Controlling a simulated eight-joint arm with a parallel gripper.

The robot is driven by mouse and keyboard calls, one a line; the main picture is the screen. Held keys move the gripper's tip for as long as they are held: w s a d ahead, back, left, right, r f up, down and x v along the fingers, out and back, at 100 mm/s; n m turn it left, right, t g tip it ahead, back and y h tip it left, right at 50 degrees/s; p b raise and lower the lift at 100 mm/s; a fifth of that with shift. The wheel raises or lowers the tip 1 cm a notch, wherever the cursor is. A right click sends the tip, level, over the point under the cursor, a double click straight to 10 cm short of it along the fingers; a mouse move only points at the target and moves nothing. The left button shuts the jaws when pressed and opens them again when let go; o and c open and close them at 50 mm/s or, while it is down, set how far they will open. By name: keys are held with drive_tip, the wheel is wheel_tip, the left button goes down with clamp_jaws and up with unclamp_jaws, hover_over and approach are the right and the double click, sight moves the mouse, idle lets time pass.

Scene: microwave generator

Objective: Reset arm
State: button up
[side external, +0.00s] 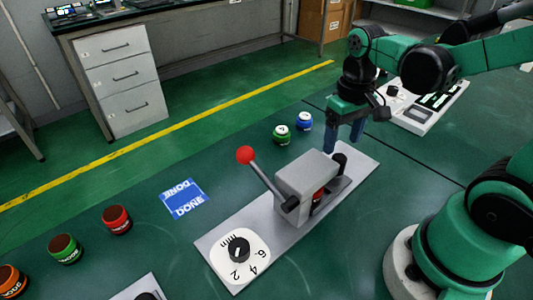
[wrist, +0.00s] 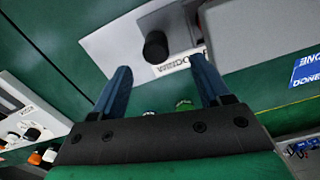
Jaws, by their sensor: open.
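My green arm holds my gripper (side external: 343,136) above the far right end of a grey device on the table. The gripper has two blue fingers. In the wrist view the fingers of my gripper (wrist: 163,88) are spread apart with nothing between them. The grey device (side external: 306,180) stands on a light plate (side external: 215,243) and has a lever with a red ball (side external: 245,154), tilted up to the left. A black knob (side external: 339,162) is close below the fingers; it also shows beyond the fingertips in the wrist view (wrist: 156,46). Something red sits inside the device, mostly hidden.
A numbered dial (side external: 239,250) is at the plate's near end. A blue DONE mat (side external: 183,199) lies empty to the left. A green can (side external: 281,134) and a blue can (side external: 304,121) stand behind the device. Several cans stand at left, including a red one (side external: 117,219). A white panel (side external: 424,105) is at right.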

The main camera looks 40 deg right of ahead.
drive_tip(key=shift+r, duration=0.2)
drive_tip(key=shift+w+r+t, duration=0.1)
drive_tip(key=shift+w+t, duration=0.1)
drive_tip(key=shift+t, duration=0.1)
drive_tip(key=a+r+n+t, duration=0.1)
drive_tip(key=t, duration=0.1)
drive_tip(key=w+a+r+t, duration=0.1)
drive_tip(key=a+t, duration=0.1)
drive_tip(key=w+a+r+n+t, duration=0.1)
drive_tip(key=a+r+t, duration=0.1)
drive_tip(key=shift+w+n+t, duration=0.1)
drive_tip(key=shift+n+t, duration=0.2)
